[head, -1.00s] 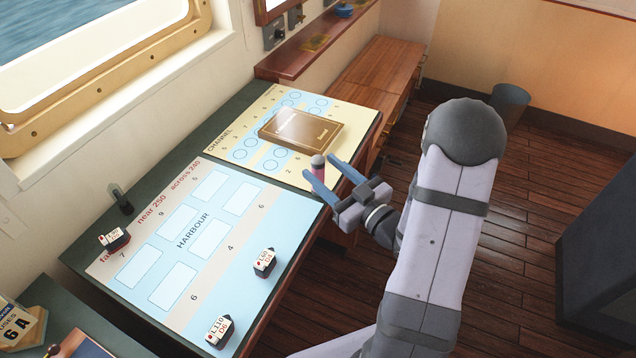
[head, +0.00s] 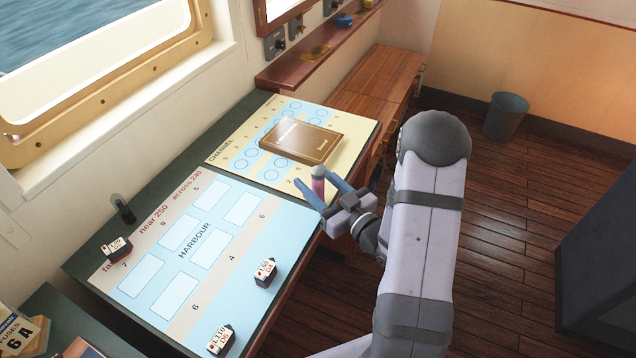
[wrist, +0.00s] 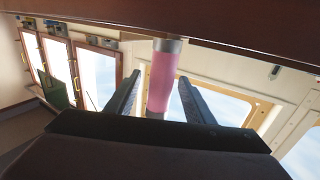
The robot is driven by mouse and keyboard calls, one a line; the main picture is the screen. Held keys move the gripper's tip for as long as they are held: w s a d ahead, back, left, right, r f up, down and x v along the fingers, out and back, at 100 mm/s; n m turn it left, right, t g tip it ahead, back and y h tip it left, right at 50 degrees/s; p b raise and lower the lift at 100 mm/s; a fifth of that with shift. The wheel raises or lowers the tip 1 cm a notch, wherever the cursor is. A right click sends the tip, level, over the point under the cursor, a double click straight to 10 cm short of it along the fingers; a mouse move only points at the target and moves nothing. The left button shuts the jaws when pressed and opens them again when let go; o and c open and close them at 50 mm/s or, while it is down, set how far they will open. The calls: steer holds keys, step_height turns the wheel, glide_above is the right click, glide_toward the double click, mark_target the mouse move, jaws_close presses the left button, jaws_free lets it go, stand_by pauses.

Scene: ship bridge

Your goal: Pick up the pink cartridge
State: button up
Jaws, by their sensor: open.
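The pink cartridge (head: 318,184) stands upright with a grey cap, at the right edge of the chart desk, near the lower corner of the yellow channel chart. In the wrist view the cartridge (wrist: 162,78) shows as a pink cylinder with grey ends. My gripper (head: 324,188) is open, its blue fingers on either side of the cartridge. In the wrist view my gripper (wrist: 160,98) also has the cartridge between its two fingers, with a gap on each side. Whether a finger touches it from the far side cannot be told.
A brown book (head: 301,141) lies on the channel chart (head: 228,150) just behind the cartridge. The harbour chart (head: 200,268) carries small ship blocks, one at its right edge (head: 265,271). A dark upright peg (head: 123,209) stands near the window.

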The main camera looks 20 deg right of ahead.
steer(key=shift+p+x, duration=0.35)
steer(key=shift+x, duration=1.15)
steer(key=c, duration=1.2)
steer(key=shift+r, duration=0.2)
step_height(320, 180, up, 10)
steer(key=shift+f+b, duration=0.2)
steer(key=shift+b, duration=0.2)
